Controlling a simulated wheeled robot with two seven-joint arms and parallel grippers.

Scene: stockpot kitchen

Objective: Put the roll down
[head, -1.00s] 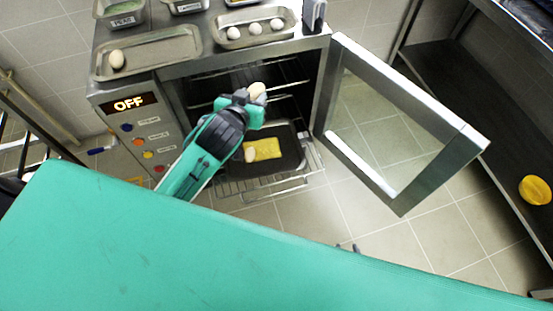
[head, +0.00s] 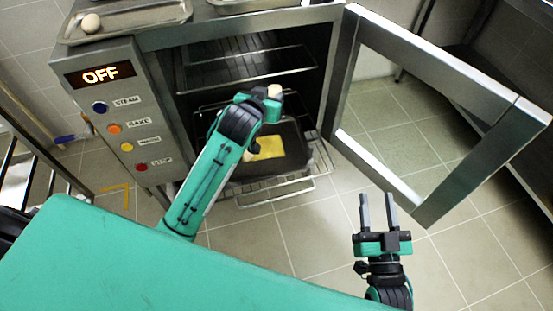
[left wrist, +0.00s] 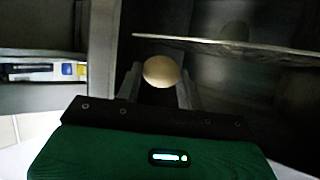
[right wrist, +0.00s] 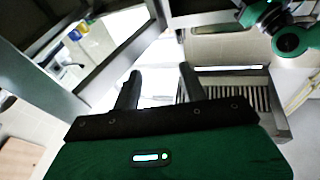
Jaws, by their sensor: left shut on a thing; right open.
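My left gripper (head: 262,97) is shut on a pale roll (head: 274,91) at the open oven's mouth. The roll also shows between the fingers in the left wrist view (left wrist: 161,71). Below it a dark baking tray (head: 292,142) sits on a pulled-out wire rack (head: 262,198), with a yellow piece (head: 268,148) on it. A second pale roll (head: 249,156) lies at the yellow piece's left edge, partly hidden by my left arm. My right gripper (head: 378,200) is open and empty, to the right of the tray and in front of the oven door.
The oven door (head: 428,207) stands open to the right. The control panel (head: 119,124) reads OFF. On the oven top, a metal tray (head: 135,20) holds a roll (head: 91,22), and another tray (head: 222,6) is cut off by the frame. An upper rack (head: 245,72) spans the oven inside.

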